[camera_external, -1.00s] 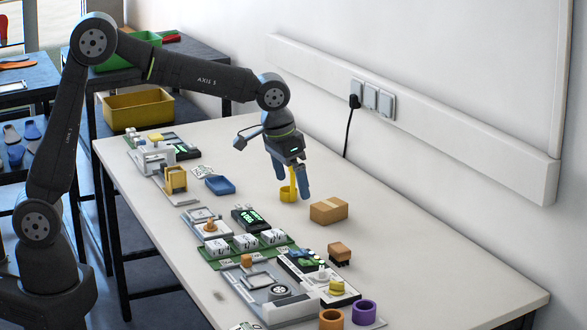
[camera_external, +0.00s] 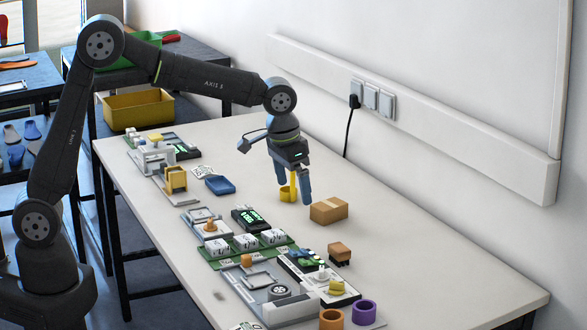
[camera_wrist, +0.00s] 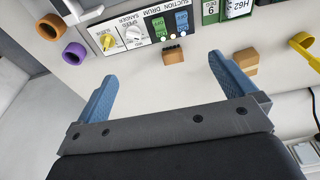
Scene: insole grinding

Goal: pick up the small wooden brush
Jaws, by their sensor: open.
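The small wooden brush (camera_external: 340,252) lies on the table in the external view, a brown block with dark bristles underneath. It stands to the right of the control panels and nearer the camera than the cardboard box. My gripper (camera_external: 293,190) is open and empty above the table, beyond the box and apart from the brush. In the wrist view the brush (camera_wrist: 173,54) shows small, ahead of and between the two blue fingers of my gripper (camera_wrist: 163,70).
The cardboard box (camera_external: 329,210) lies between my gripper and the brush. A yellow scoop (camera_external: 287,195) is close by my fingers. Orange (camera_external: 331,320) and purple (camera_external: 364,312) rings stand at the near end. The table's right side is clear.

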